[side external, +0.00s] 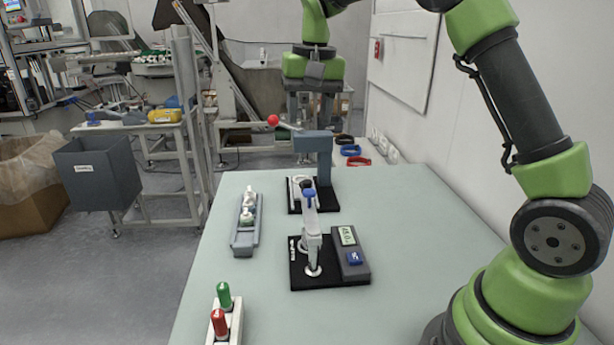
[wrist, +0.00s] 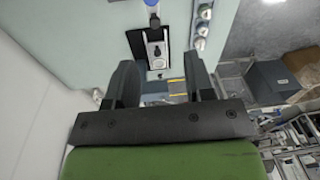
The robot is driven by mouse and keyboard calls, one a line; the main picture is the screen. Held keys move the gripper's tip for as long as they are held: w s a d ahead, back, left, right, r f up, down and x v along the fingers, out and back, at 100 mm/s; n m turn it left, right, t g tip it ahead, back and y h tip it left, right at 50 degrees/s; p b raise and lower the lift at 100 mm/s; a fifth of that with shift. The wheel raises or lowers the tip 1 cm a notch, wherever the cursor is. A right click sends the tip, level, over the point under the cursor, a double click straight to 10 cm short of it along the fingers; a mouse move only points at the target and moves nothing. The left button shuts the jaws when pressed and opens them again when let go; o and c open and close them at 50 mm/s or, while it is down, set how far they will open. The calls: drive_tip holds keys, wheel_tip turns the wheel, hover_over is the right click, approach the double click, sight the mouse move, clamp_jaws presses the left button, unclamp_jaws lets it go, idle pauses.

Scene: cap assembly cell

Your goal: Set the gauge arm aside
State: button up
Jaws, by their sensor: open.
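I cannot tell for sure which part is the gauge arm. A pale upright arm (side external: 311,240) with a blue top stands on a black base (side external: 300,280) beside a grey unit with a small display (side external: 348,235). Behind it, a blue-grey post with a head (side external: 313,143) stands on another black base (side external: 328,202). My gripper (side external: 311,118) is open above that head, well behind the display unit. In the wrist view my open gripper (wrist: 160,68) has both fingers in sight. A blue-grey part with yellow marks (wrist: 176,88) shows between them, and I cannot tell whether they touch it.
A grey tray (side external: 243,240) with several small bottles stands to the left. A white rack with a green-capped (side external: 224,294) and a red-capped piece (side external: 219,321) is at the front. A red ball (side external: 273,120) juts out left of the gripper.

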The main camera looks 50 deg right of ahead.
drive_tip(key=m+g, duration=0.1)
hover_over(307, 181)
wheel_tip(307, 181, down, 5)
wheel_tip(307, 181, down, 10)
drive_tip(key=shift+r, duration=0.25)
drive_tip(key=shift+c, duration=0.2)
clamp_jaws()
